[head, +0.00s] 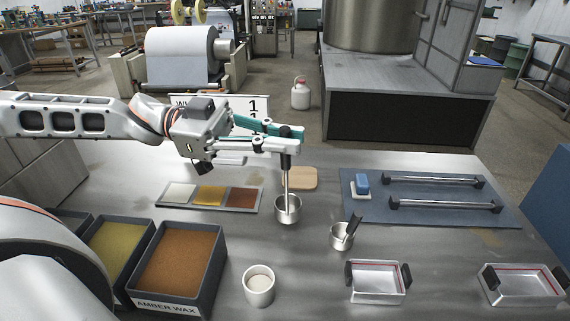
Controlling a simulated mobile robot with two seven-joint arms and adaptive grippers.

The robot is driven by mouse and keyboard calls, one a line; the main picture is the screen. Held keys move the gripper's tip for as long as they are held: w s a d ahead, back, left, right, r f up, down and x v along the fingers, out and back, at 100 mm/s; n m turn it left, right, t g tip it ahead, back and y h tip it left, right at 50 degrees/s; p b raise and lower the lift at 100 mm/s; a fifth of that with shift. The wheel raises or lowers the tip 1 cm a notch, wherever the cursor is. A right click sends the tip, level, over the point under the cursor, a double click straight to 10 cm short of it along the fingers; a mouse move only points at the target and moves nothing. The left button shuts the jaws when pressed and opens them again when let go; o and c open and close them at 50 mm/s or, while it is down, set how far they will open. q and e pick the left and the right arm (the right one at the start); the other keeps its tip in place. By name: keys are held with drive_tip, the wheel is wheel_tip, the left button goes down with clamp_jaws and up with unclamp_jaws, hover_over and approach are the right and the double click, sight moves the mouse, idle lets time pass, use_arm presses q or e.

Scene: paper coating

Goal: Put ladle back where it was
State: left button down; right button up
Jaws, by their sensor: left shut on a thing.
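The ladle (288,210) is a small metal cup on a thin upright shaft with a black handle. My left gripper (288,142) reaches in from the left and is shut on the ladle's handle near the top. The ladle hangs upright over the middle of the metal table (325,285). I cannot tell whether its cup touches the table. My right gripper is not in view.
A light wooden block (303,178) lies just behind the ladle. A colour sample strip (207,207) and the amber wax bin (180,262) are to the left. A metal cup (341,238), white cup (258,291) and tray (376,287) stand in front. A blue mat (440,211) lies right.

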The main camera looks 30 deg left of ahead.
sight(284, 160)
use_arm(q)
drive_tip(key=shift+f, duration=0.55)
wheel_tip(284, 160, down, 4)
drive_tip(key=shift+r+b, duration=0.25)
drive_tip(key=shift+b, duration=0.3)
drive_tip(key=shift+f, duration=0.2)
drive_tip(key=c, duration=2.1)
unclamp_jaws()
drive_tip(key=shift+r, duration=0.1)
